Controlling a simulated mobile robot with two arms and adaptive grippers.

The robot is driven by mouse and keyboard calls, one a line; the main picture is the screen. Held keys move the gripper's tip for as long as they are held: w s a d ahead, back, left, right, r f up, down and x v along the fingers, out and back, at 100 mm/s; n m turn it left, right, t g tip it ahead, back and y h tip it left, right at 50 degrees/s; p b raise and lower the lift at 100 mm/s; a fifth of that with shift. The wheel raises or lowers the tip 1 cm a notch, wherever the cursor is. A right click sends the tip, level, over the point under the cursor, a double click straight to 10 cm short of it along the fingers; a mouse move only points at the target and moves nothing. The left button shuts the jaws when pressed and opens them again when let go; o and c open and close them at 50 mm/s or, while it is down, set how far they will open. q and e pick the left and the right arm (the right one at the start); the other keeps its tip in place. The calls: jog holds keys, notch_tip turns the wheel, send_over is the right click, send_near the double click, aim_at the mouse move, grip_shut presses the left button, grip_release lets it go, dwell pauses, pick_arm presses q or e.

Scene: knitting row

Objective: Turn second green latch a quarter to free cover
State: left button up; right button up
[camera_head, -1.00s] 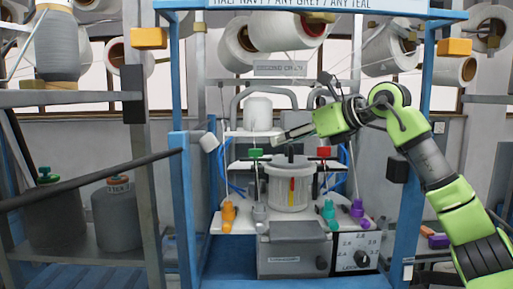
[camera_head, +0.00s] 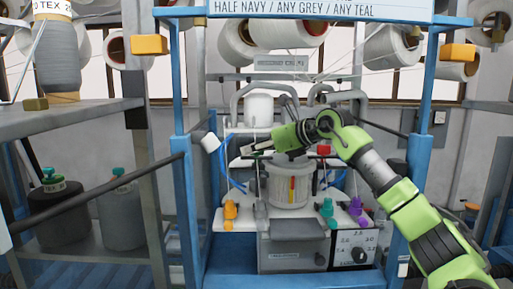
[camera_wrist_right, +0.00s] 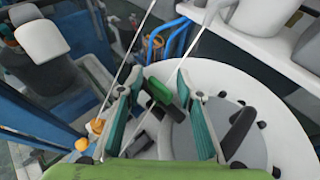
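My right gripper (camera_head: 250,147) reaches in from the right over the left side of the white canister (camera_head: 290,186) in the head view. In the right wrist view its two teal fingers (camera_wrist_right: 157,82) are apart. A green latch (camera_wrist_right: 160,90) shows between and just beyond the fingertips, at the rim of the round white cover (camera_wrist_right: 282,112). Contact cannot be told. In the head view this latch is hidden by my gripper. A red latch (camera_head: 323,149) stands at the canister's right. My left gripper is not in view.
Blue frame posts (camera_head: 182,160) flank the machine. Orange (camera_head: 230,209), teal (camera_head: 327,208) and purple (camera_head: 356,206) pieces stand on the white deck. Thin yarns cross the wrist view near the fingers. A dark rail (camera_head: 95,190) runs at left.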

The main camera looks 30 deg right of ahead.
grip_shut()
jog(key=shift+a+f+m+h+b, duration=0.15)
jog(key=shift+m+h+b, duration=0.25)
jog(key=shift+h+b, duration=0.2)
jog(key=m+h+b, duration=0.3)
jog(key=shift+t, duration=0.4)
jog(key=m+h+b, duration=0.2)
jog(key=h, duration=0.1)
jog(key=shift+m, duration=0.4)
jog(key=m+g+h+b, duration=0.1)
jog(key=h, duration=0.1)
jog(key=shift+m+h, duration=0.3)
jog(key=shift+m, duration=0.1)
jog(key=shift+r+m+g+h, duration=0.2)
jog(key=shift+m+g+h, duration=0.3)
jog(key=shift+m+h, duration=0.4)
jog(key=shift+m+g+h+p, duration=0.35)
jog(key=shift+m+g+h, duration=0.75)
jog(key=shift+m+h, duration=0.25)
